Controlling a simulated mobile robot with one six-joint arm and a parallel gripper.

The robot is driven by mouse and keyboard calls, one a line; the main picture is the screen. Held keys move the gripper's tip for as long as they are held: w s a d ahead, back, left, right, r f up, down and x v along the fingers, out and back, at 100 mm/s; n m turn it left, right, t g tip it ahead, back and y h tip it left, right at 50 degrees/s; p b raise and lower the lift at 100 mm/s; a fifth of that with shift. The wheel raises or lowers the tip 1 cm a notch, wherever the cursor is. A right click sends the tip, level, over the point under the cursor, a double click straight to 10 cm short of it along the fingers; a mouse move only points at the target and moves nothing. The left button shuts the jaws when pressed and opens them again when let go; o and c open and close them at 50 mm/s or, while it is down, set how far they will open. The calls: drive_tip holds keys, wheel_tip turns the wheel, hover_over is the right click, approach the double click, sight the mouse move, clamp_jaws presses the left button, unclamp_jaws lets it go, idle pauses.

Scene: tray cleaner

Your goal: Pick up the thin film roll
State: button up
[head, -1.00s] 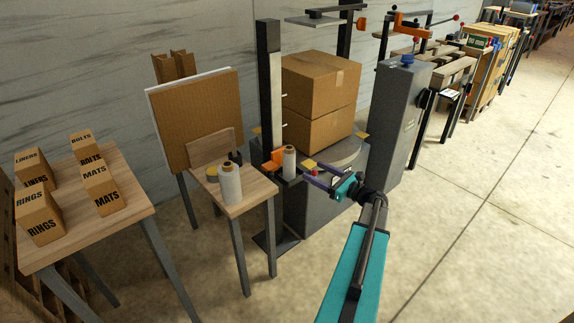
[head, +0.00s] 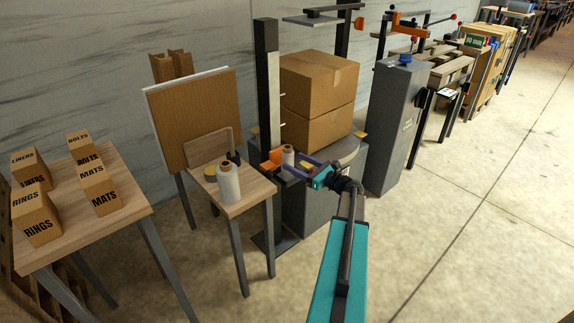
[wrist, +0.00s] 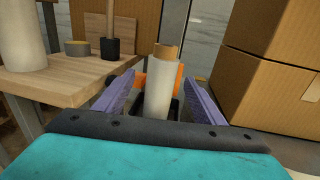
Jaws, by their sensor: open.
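Two white film rolls with cardboard cores are in view. The thinner roll (head: 288,153) stands upright in a dark holder with an orange part at the wrapping machine's mast. It also shows in the middle of the wrist view (wrist: 158,88). The thicker roll (head: 229,183) stands on the small wooden table; its lower part shows at the left of the wrist view (wrist: 20,42). My gripper (head: 293,164) is open, its purple fingers on either side of the thin roll in the wrist view (wrist: 159,80). A gap shows on each side; contact cannot be made out.
Stacked cartons (head: 318,105) stand on the turntable close to the right of my gripper. A grey cabinet (head: 396,125) stands further right. Open floor lies in front and right.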

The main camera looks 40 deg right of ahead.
sight(293, 159)
drive_tip(key=shift+w, duration=0.1)
drive_tip(key=shift+w+a+b, duration=0.1)
drive_tip(key=shift+w+b, duration=0.2)
drive_tip(key=shift+w, duration=2.25)
drive_tip(key=c, duration=1.4)
drive_tip(key=shift+r, duration=0.15)
wheel_tip(293, 159, up, 10)
drive_tip(key=shift+f+p, duration=0.1)
drive_tip(key=shift+p, duration=0.65)
